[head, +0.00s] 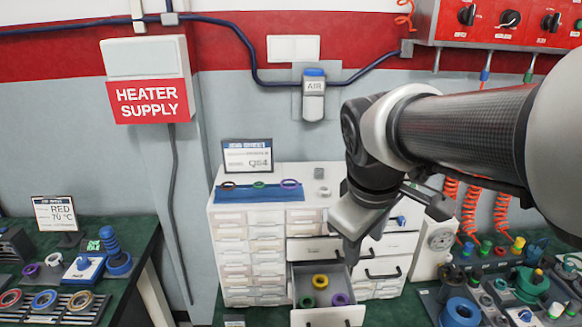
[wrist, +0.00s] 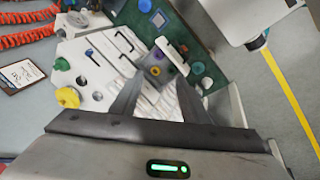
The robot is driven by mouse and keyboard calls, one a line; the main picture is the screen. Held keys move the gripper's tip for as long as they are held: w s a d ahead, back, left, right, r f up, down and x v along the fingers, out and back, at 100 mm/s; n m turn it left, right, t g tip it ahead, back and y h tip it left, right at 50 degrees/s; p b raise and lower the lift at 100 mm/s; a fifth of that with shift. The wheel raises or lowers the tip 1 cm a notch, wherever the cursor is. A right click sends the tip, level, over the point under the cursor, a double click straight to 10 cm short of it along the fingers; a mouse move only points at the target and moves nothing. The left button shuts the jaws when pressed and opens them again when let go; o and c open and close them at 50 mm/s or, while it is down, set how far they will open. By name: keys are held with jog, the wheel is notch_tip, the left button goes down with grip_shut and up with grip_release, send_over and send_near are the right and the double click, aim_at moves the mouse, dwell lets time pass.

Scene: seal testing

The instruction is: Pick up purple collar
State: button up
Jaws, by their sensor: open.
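A purple collar (head: 340,299) lies at the right inside an open drawer (head: 295,292) of the white cabinet, beside a green ring (head: 308,301) and in front of a yellow ring (head: 320,281). Another purple ring (head: 289,183) lies on the blue mat on the cabinet top. My gripper (head: 351,258) is above the back right of the drawer, apart from the rings. In the wrist view my gripper (wrist: 160,80) has its fingers spread with nothing between them. The drawer's rings show small beyond the fingertips, including the yellow one (wrist: 155,71).
The white cabinet (head: 240,215) stands against the wall, with closed drawers around the open one. A green bench with colored rings (head: 44,299) is at left. A bench with fittings and a blue ring (head: 461,311) is close at right.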

jog(key=w+f+n+g+b, duration=0.2)
jog(key=w+f+n+b, duration=0.3)
jog(key=w+f+n, duration=0.55)
jog(key=n+h+b, duration=0.1)
jog(key=n+b, duration=0.4)
send_over(341, 304)
jog(key=a, duration=0.2)
jog(key=shift+g, duration=0.3)
jog(key=f, duration=2.3)
jog(key=shift+s+a+f, duration=0.15)
jog(key=shift+s+f, duration=0.05)
jog(key=shift+s, duration=0.2)
jog(key=shift+b+x, duration=0.95)
jog(key=shift+x, duration=1.95)
jog(key=shift+s, duration=0.1)
jog(key=shift+c, duration=0.5)
jog(key=c, duration=0.8)
jog(key=shift+r, duration=0.15)
